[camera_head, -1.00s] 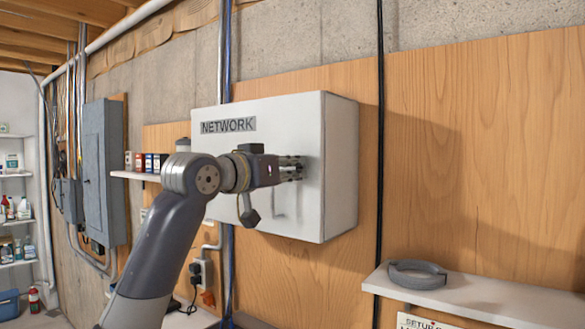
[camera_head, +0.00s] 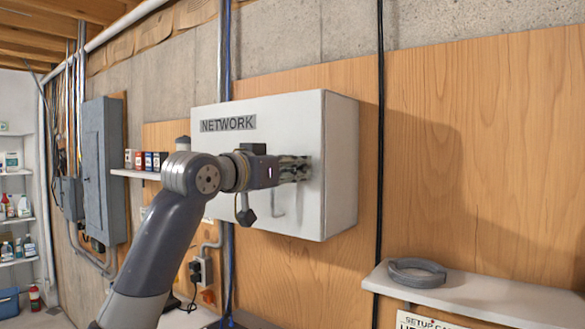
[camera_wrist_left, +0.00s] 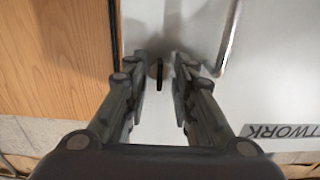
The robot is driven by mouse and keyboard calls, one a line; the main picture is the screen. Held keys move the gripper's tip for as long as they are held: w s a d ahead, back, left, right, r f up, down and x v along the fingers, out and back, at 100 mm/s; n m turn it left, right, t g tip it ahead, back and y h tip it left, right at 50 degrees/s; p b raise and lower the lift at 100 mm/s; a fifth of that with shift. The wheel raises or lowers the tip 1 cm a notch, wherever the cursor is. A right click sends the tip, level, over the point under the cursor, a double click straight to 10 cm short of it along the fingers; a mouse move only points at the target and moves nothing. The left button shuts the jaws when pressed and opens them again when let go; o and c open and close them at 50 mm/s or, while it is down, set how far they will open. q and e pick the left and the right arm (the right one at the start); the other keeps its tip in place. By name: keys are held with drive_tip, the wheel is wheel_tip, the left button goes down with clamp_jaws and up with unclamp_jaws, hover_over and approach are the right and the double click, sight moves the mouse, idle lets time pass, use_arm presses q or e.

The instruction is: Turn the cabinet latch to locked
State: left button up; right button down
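The white cabinet (camera_head: 335,150) labelled NETWORK hangs on the wall with its door closed. The latch (camera_wrist_left: 159,75) is a thin dark tab on the door, seen in the left wrist view between my finger pads. My left gripper (camera_head: 308,168) is at the right part of the door and hides the latch in the head view. In the left wrist view my left gripper (camera_wrist_left: 165,72) is open, with a narrow gap on each side of the latch. A metal door handle (camera_head: 277,203) is below and left of the gripper in the head view. My right gripper is not in view.
A black cable (camera_head: 379,130) runs down the wood panel right of the cabinet. A white shelf (camera_head: 480,297) with a grey ring (camera_head: 416,272) is at lower right. A small shelf with boxes (camera_head: 148,160) and a grey electrical panel (camera_head: 103,170) are at left.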

use_arm(q)
drive_tip(key=v, duration=1.2)
idle(0.3)
